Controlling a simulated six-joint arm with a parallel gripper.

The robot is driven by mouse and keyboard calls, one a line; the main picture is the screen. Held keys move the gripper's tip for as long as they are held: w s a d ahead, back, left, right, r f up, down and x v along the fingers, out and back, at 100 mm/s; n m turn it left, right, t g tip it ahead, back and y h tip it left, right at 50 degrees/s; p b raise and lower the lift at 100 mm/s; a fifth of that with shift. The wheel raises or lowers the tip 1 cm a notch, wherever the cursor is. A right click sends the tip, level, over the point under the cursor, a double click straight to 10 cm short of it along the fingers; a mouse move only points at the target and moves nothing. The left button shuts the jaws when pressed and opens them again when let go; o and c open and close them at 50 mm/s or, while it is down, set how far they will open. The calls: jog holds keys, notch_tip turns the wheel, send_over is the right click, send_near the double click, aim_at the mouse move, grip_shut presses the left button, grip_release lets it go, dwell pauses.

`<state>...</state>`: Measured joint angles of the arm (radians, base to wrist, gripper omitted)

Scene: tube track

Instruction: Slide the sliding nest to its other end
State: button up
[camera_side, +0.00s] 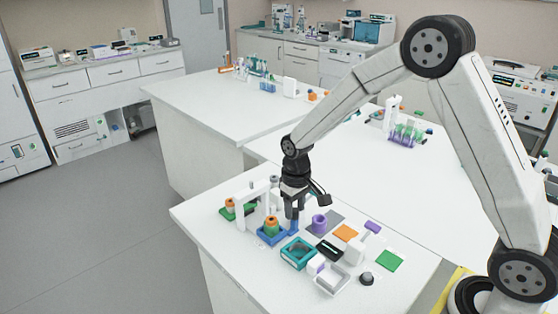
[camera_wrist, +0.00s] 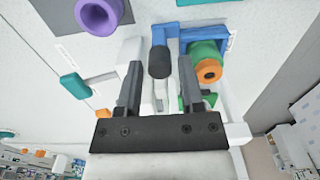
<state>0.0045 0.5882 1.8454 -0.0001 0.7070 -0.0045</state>
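The sliding nest looks to be the blue base (camera_side: 272,238), which holds a green and orange piece (camera_side: 271,224). It also shows in the wrist view as a blue frame (camera_wrist: 205,33), with the green and orange piece (camera_wrist: 208,62) at the right. My gripper (camera_side: 294,207) is over the base's right side, pointing down, beside a blue upright part (camera_side: 291,224). In the wrist view, my gripper (camera_wrist: 160,70) is open, with a dark round-ended post (camera_wrist: 159,62) between its fingers. Gaps show on both sides of the post. Its lower end is hidden.
A white gantry (camera_side: 241,212) stands close left of the nest, with another orange-topped green piece (camera_side: 229,206) beyond it. A purple ring (camera_side: 319,222), which also shows in the wrist view (camera_wrist: 97,14), and a teal open box (camera_side: 298,252) are near on the right.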

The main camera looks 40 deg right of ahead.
jog(key=shift+r, duration=2.5)
jog(key=shift+s, duration=0.15)
jog(key=s+t, duration=0.2)
jog(key=s, duration=1.4)
jog(key=shift+f+t, duration=0.3)
jog(key=shift+a, duration=0.1)
